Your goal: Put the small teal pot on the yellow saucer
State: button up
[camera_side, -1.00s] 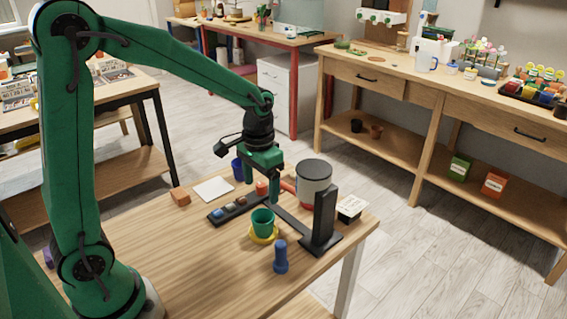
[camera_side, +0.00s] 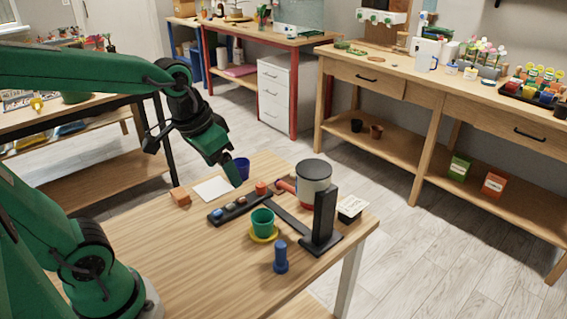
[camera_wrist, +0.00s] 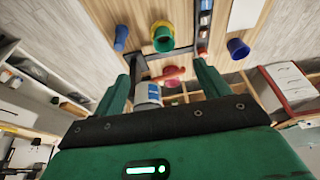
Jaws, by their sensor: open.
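The small teal pot (camera_side: 262,220) stands upright in the yellow saucer (camera_side: 268,239) on the wooden table. The wrist view also shows the teal pot (camera_wrist: 163,40) with the saucer's yellow rim (camera_wrist: 154,27) around it. My gripper (camera_side: 229,170) is raised to the left of and behind the pot, clear of it. In the wrist view my gripper (camera_wrist: 163,82) has its two green fingers wide apart, with nothing held between them.
A dark tray with stones (camera_side: 230,211) lies left of the saucer. A blue pot (camera_side: 241,169) stands behind it. A black stand (camera_side: 325,220), a grey can (camera_side: 314,180) and a blue bottle (camera_side: 280,260) are to the right. The table's front left is clear.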

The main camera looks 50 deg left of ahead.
jog(key=shift+t, duration=0.9)
jog(key=shift+s+d+r, duration=0.1)
jog(key=shift+s+r, duration=0.15)
jog(key=shift+s, duration=0.65)
jog(key=shift+s+a+r, duration=0.1)
jog(key=shift+s+r, duration=0.1)
jog(key=shift+s, duration=0.7)
jog(key=shift+s+d+r, duration=0.1)
jog(key=shift+s+r, duration=0.15)
jog(key=shift+s, duration=0.65)
